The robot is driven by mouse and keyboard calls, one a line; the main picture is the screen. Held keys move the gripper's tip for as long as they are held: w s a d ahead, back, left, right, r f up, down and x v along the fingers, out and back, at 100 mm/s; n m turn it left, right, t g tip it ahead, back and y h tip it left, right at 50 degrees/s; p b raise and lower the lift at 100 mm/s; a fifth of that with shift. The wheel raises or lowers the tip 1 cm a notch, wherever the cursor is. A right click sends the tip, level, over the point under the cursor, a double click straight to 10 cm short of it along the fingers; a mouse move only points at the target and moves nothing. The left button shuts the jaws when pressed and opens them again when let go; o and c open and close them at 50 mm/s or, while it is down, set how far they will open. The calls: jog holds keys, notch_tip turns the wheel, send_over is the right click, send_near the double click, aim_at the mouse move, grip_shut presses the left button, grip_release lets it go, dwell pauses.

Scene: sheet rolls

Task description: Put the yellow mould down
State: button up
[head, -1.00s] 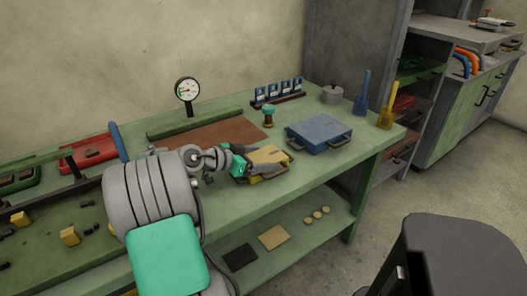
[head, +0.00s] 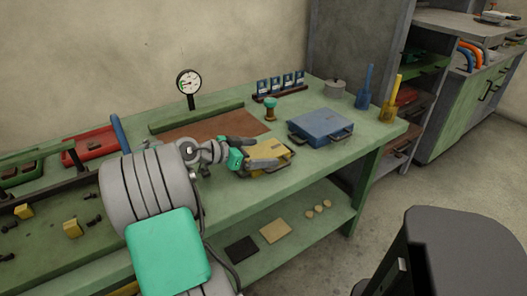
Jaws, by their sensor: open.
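The yellow mould (head: 266,160) is a flat block with dark handles, and it lies on the green workbench (head: 228,193) near the front edge, left of a blue mould. My gripper (head: 268,153) is at the mould's left side, with its grey fingers spread and reaching over the mould's top. The fingers look open; whether they touch the mould cannot be told. My arm hides the bench to the left of the mould.
The blue mould (head: 321,127) stands to the right. A stamp with a teal knob (head: 270,108) stands behind. A brown mat (head: 214,130), a dial gauge (head: 189,85) and a card rack (head: 280,88) are farther back. Blue (head: 366,85) and yellow (head: 392,98) scrapers stand at the right end.

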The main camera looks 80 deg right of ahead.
jog(key=v, duration=1)
jog(key=shift+w+a+r+p, duration=0.1)
jog(key=shift+w+p, duration=0.05)
jog(key=shift+p, duration=0.2)
